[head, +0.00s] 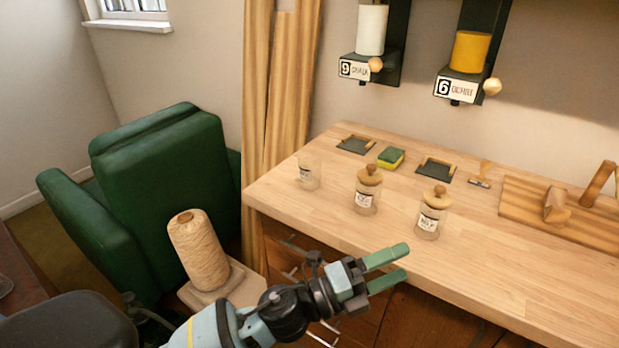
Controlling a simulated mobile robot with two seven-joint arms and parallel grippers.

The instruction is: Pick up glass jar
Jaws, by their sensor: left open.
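Three glass jars stand upright on the wooden table (520,275). The left glass jar (309,174) shows no lid and sits near the table's left end. The middle glass jar (367,192) has a round wooden lid with a knob and a label. The right glass jar (431,216) has a similar wooden lid and a label. My left gripper (402,263) is open, with two green fingers pointing right. It appears in front of the table's front edge, below the lidded jars in the picture, with nothing between its fingers. My right gripper is not in view.
A green and yellow sponge (391,158) and dark trays (435,169) lie behind the jars. A wooden board (560,215) lies at right. Dispensers (466,56) hang on the wall. A green armchair (160,195) and a thread cone (198,250) stand at left.

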